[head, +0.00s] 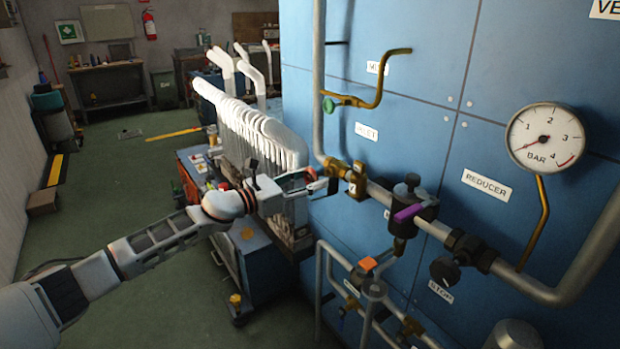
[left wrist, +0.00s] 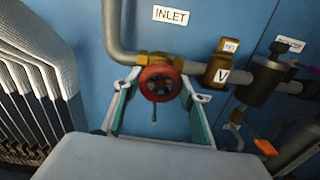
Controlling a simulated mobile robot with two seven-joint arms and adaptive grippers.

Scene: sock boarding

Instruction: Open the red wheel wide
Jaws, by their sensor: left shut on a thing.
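The red wheel (left wrist: 160,71) sits on a brass valve body at the bend of the grey inlet pipe, under the INLET label, in the left wrist view. My left gripper (head: 318,182) reaches it from the left in the head view, with its fingers against the valve. In the left wrist view its green-sided fingers stand on both sides of the wheel, and it is shut on the wheel. In the head view the wheel is mostly hidden behind the fingers. My right gripper is in neither view.
Right of the wheel, the pipe carries a brass fitting (head: 356,180) and a reducer with a purple handle (head: 408,213). A pressure gauge (head: 545,138) hangs on the blue wall panel (head: 470,60). A rack of white sock forms (head: 262,130) stands close beside my left arm.

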